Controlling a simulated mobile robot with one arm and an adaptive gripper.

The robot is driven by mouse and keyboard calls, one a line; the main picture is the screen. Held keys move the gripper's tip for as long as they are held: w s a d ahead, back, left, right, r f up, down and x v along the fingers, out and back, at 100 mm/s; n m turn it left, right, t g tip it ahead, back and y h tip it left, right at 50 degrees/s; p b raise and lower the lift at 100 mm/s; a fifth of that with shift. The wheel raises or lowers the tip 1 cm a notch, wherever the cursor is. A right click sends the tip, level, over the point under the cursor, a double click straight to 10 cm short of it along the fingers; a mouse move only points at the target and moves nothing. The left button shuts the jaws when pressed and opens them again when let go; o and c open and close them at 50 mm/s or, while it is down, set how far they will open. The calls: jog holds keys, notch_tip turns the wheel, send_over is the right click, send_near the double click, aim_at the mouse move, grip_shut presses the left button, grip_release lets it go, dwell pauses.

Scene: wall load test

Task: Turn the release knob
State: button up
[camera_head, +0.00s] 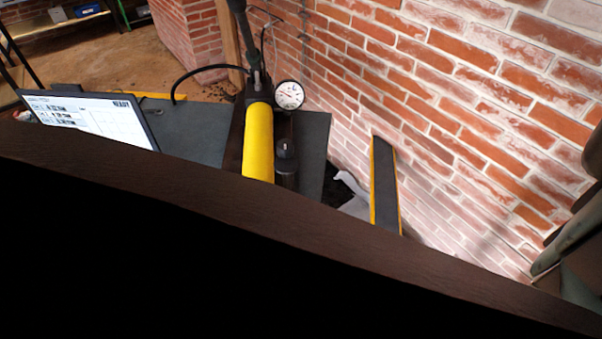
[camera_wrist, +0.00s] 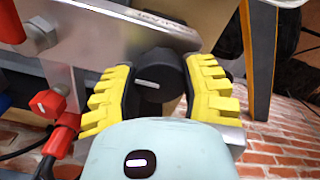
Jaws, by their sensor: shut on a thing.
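In the wrist view a round black knob (camera_wrist: 166,72) with a short white line on its face sits beside a metal plate. The yellow ribbed fingers of my gripper (camera_wrist: 158,92) are closed around it, one on each side. The sides of the knob are partly hidden by the fingers. My gripper does not show in the head view. There, a yellow cylinder (camera_head: 258,142) stands beside a dial gauge (camera_head: 289,95) and a dark capped cylinder (camera_head: 286,165).
In the wrist view a red fitting (camera_wrist: 66,128) with a dark hose is close to the left finger. In the head view a screen (camera_head: 90,119) stands at left and a brick wall (camera_head: 470,110) at right. A large dark brown surface (camera_head: 250,215) blocks the lower part.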

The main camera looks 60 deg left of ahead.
dwell(0.5)
jog(key=o, duration=1.2)
jog(key=shift+s+r, duration=0.1)
jog(key=shift+r, duration=3.65)
